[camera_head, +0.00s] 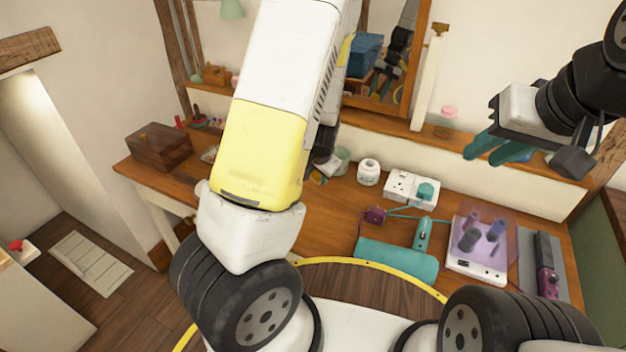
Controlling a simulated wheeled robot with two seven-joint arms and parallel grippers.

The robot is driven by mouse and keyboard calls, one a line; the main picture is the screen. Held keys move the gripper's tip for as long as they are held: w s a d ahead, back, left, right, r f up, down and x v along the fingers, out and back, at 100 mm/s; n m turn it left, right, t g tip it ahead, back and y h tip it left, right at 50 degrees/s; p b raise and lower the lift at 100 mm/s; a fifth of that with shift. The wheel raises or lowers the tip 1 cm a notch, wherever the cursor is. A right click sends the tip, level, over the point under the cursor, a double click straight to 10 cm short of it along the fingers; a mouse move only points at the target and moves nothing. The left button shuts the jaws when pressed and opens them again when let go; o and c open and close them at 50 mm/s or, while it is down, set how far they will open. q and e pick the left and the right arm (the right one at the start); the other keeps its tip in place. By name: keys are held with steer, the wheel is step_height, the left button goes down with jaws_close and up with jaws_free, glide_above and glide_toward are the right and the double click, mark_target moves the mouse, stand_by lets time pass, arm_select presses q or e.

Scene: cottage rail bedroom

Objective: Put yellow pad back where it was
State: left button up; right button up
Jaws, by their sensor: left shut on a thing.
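My left arm crosses the middle of the view, and its gripper (326,166) is mostly hidden behind the arm, low over the back of the desk. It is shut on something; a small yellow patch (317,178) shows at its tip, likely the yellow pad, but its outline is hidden. I cannot tell whether the patch touches the desk. My right gripper (498,149) is at the upper right, with teal fingers apart and empty, in front of the wall ledge.
The wooden desk (335,215) carries a brown box (159,147), a white jar (369,172), a power strip (411,188), a teal mat (397,262), a white tray with purple rollers (476,270) and a dark straightener (546,265). A mirror (385,60) stands behind. Desk space lies right of the left gripper.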

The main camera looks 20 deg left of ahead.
arm_select(q)
steer(key=s+f+n+g, duration=0.1)
steer(key=s, duration=0.4)
steer(key=s+f+n+g+h, duration=0.1)
steer(key=s+g, duration=0.1)
steer(key=s, duration=0.3)
steer(key=s+f+n+g, duration=0.1)
steer(key=s+g, duration=0.1)
steer(key=s, duration=0.3)
steer(key=shift+s+d+f, duration=0.1)
steer(key=shift+d+f, duration=0.1)
steer(key=shift+d, duration=0.1)
steer(key=w+a, duration=0.2)
steer(key=w, duration=0.2)
steer(key=w+a+f, duration=0.1)
steer(key=w+a, duration=0.1)
steer(key=w, duration=0.3)
steer(key=w+a, duration=0.2)
steer(key=w, duration=0.3)
steer(key=shift+w+a+f, duration=0.1)
steer(key=shift+w+f, duration=0.15)
steer(key=shift+f, duration=1.75)
steer(key=o, duration=1.2)
